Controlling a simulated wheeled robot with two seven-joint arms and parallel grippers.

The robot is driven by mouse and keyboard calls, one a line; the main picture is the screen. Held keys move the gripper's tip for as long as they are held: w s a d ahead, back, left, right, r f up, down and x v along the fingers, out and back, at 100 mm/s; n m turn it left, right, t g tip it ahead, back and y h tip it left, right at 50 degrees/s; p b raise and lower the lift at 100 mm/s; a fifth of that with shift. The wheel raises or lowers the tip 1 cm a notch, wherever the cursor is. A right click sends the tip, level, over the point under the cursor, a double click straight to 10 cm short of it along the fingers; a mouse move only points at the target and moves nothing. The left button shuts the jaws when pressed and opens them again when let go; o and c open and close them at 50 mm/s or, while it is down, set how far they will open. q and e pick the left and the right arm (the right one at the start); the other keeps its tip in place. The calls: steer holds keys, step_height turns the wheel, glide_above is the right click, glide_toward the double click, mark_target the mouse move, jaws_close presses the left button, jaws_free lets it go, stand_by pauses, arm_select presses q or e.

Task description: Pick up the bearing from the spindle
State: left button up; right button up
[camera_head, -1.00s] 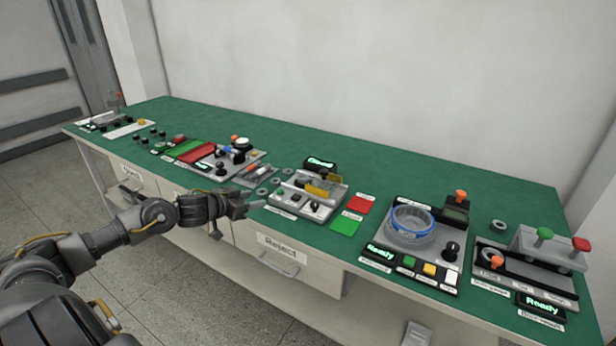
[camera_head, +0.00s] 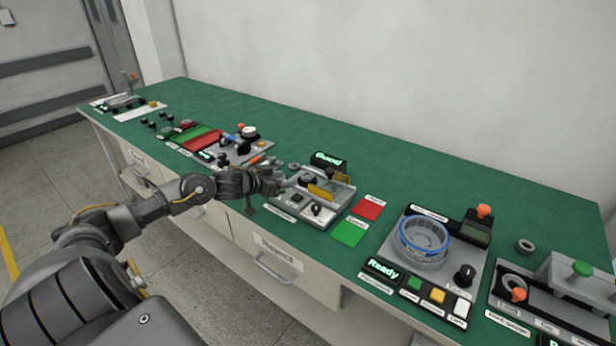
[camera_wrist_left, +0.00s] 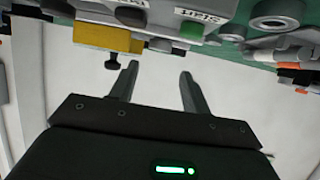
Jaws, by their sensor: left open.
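My left gripper (camera_head: 277,183) is at the left edge of a grey test station (camera_head: 318,210) with a dark round part (camera_head: 306,180) and a yellow block (camera_head: 320,192). In the left wrist view its two fingers (camera_wrist_left: 158,85) are apart with nothing between them. A yellow block (camera_wrist_left: 108,36) and a grey ring-shaped part (camera_wrist_left: 282,12) lie beyond the fingertips. I cannot tell which part is the bearing on its spindle; the gripper partly covers that area. My right gripper is not in view.
A red pad (camera_head: 369,208) and a green pad (camera_head: 347,233) lie right of the station. A blue-rimmed bowl station (camera_head: 398,241) and a loose grey ring (camera_head: 525,246) are farther right. The green bench (camera_head: 420,180) is clear along the back. A "Reject" drawer (camera_head: 280,262) is below.

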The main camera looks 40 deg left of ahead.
mark_target(307, 176)
arm_select(q)
steer(key=x, duration=0.2)
steer(key=shift+w+f, duration=0.1)
steer(key=shift+w, duration=0.25)
steer(key=shift+w+d+f, duration=0.1)
steer(key=shift+w+f, duration=0.1)
steer(key=shift+w, duration=0.25)
steer(key=shift+w+f, duration=0.1)
steer(key=shift+w, duration=0.25)
steer(key=x, duration=0.4)
steer(key=shift+w+f+p, duration=0.1)
steer(key=shift+w+p, duration=0.05)
steer(key=shift+p, duration=0.2)
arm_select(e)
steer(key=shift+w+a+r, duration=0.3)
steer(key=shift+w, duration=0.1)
